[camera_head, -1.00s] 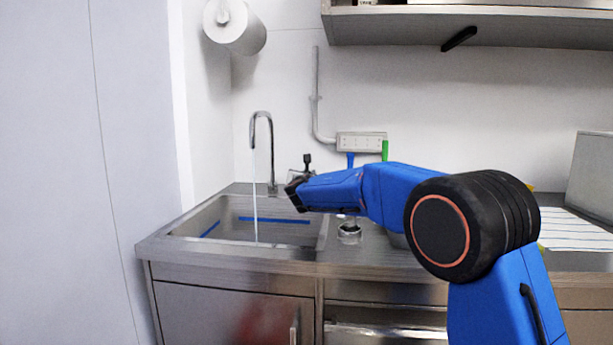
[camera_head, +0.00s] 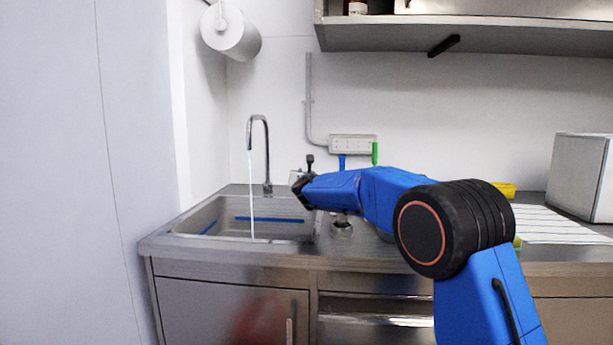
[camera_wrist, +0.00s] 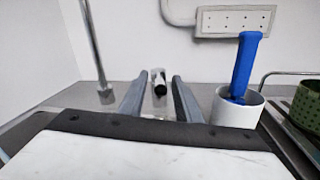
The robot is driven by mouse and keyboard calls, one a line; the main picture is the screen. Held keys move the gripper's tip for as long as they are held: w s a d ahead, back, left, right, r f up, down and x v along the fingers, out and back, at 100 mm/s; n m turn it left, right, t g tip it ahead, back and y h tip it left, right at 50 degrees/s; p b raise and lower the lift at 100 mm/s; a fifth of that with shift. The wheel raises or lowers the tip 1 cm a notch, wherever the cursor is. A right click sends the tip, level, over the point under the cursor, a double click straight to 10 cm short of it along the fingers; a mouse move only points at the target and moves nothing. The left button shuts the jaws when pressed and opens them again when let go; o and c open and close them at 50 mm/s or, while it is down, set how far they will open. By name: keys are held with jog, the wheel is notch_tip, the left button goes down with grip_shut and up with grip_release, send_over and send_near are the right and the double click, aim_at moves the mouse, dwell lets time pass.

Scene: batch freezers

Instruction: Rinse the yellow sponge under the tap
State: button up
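The tap (camera_head: 258,150) is a tall bent chrome spout behind the sink, and a thin stream of water (camera_head: 251,195) falls from it into the sink basin (camera_head: 215,214). My gripper (camera_head: 300,188) is over the right rim of the sink, to the right of the stream. In the wrist view its two grey fingers (camera_wrist: 157,98) stand apart. A small black-ended clear object (camera_wrist: 160,88) shows between or beyond them; I cannot tell if they touch it. A yellow item (camera_head: 503,189), perhaps the sponge, lies at the right behind my arm.
A white cup (camera_wrist: 235,108) with a blue handle (camera_wrist: 244,65) stands right of the fingers, and a green perforated bowl (camera_wrist: 308,108) lies farther right. A white box (camera_head: 582,178) stands on the right counter beside a striped white surface (camera_head: 560,225). A shelf (camera_head: 470,35) overhangs above.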

jog(key=shift+s, duration=0.1)
jog(key=s+d, duration=0.2)
jog(key=s, duration=1.5)
jog(key=shift+s, duration=0.1)
